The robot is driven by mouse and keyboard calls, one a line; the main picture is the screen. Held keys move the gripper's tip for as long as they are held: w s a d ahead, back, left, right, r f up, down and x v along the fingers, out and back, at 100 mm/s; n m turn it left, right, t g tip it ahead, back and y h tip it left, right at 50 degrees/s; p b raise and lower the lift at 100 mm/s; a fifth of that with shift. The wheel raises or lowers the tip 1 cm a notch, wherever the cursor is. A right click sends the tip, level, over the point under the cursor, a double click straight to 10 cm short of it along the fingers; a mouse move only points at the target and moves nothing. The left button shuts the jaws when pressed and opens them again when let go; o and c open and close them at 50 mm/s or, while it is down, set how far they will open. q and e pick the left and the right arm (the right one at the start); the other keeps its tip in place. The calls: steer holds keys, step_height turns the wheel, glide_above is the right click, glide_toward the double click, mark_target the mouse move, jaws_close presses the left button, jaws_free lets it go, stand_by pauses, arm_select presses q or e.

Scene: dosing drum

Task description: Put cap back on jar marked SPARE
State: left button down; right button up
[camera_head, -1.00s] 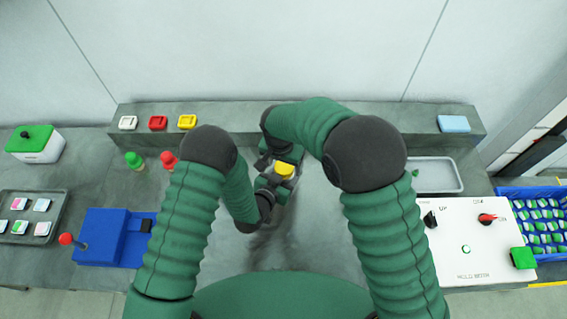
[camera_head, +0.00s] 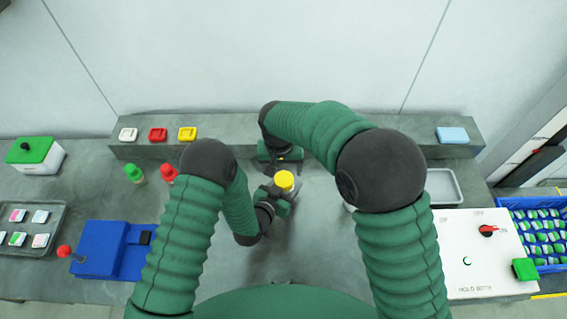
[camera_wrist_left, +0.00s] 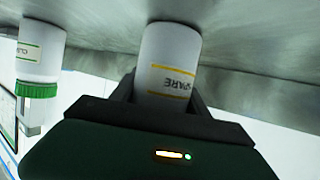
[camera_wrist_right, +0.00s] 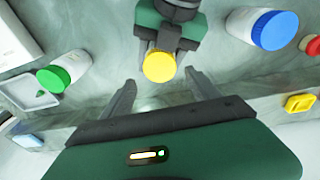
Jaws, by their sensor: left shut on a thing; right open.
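The jar marked SPARE (camera_wrist_left: 168,60) is white with a yellow-edged label, and shows upside down in the left wrist view. My left gripper (camera_head: 275,195) is shut around its body. A yellow cap (camera_head: 284,180) sits on top of this jar; it also shows in the right wrist view (camera_wrist_right: 159,67). How tightly the cap is seated cannot be told. My right gripper (camera_wrist_right: 160,88) is open and empty, with its fingers apart and clear of the cap. In the head view the right gripper (camera_head: 280,157) is just behind the jar, its fingers mostly hidden.
A blue-capped jar (camera_wrist_right: 262,27) shows in the right wrist view. A raised ledge (camera_head: 230,128) runs along the back. A white control panel (camera_head: 475,255) is at right.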

steer(key=n, duration=0.6)
steer(key=shift+r, duration=0.15)
steer(key=n, duration=0.3)
steer(key=shift+r+n, duration=0.1)
steer(key=shift+n, duration=0.2)
steer(key=n, duration=0.5)
steer(key=shift+r+n+g, duration=0.2)
steer(key=shift+n+g, duration=0.1)
steer(key=shift+n, duration=0.1)
steer(key=n, duration=0.3)
steer(key=shift+r, duration=0.15)
steer(key=n, duration=0.6)
steer(key=shift+r, duration=0.25)
steer(key=n, duration=0.3)
steer(key=shift+w+r, duration=0.1)
steer(key=shift+r, duration=0.05)
steer(key=n, duration=0.5)
steer(key=shift+d+r+g, duration=0.1)
steer(key=shift+r+g, duration=0.15)
steer(key=shift+g, duration=0.05)
steer(key=n, duration=0.3)
steer(key=shift+r+n+y, duration=0.2)
steer(key=shift+n+y, duration=0.1)
steer(key=shift+n, duration=0.1)
